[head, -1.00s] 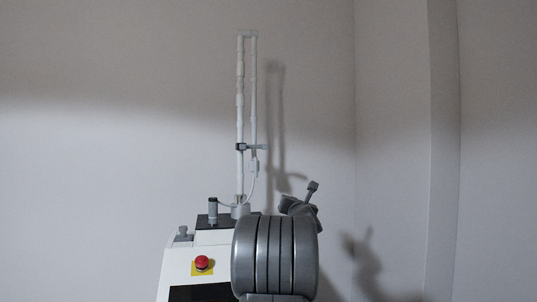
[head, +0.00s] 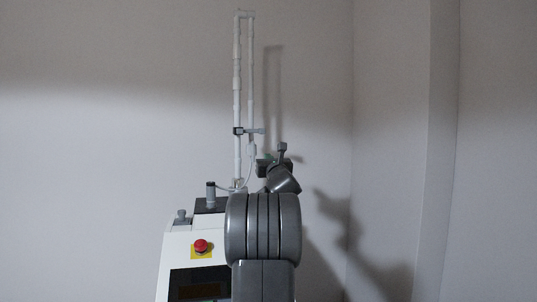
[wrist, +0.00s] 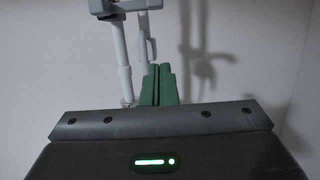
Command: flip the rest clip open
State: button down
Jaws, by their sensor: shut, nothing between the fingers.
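The rest clip (head: 248,131) is a small dark and grey clamp partway up a white upright tube frame (head: 237,85). A grey bar sticks out from it to the right. In the wrist view, what looks like the clip (wrist: 122,7) sits at the top edge, partly cut off. My gripper's green fingers (wrist: 159,84) are shut and empty, below and to the right of the clip, apart from it in the picture. In the head view my gripper (head: 265,161) shows small and partly hidden behind my arm, below the clip.
A white console with a red button (head: 201,246) on a yellow plate stands left of my arm. A dark grey cylinder (head: 211,192) stands on its top. A thin white tube hangs by the frame.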

aim_at(251, 131)
jog(key=w+a+r+p, duration=0.1)
jog(key=w+r+p, duration=0.5)
jog(key=w+p, duration=0.1)
jog(key=shift+a, duration=0.2)
jog(key=shift+w, duration=0.1)
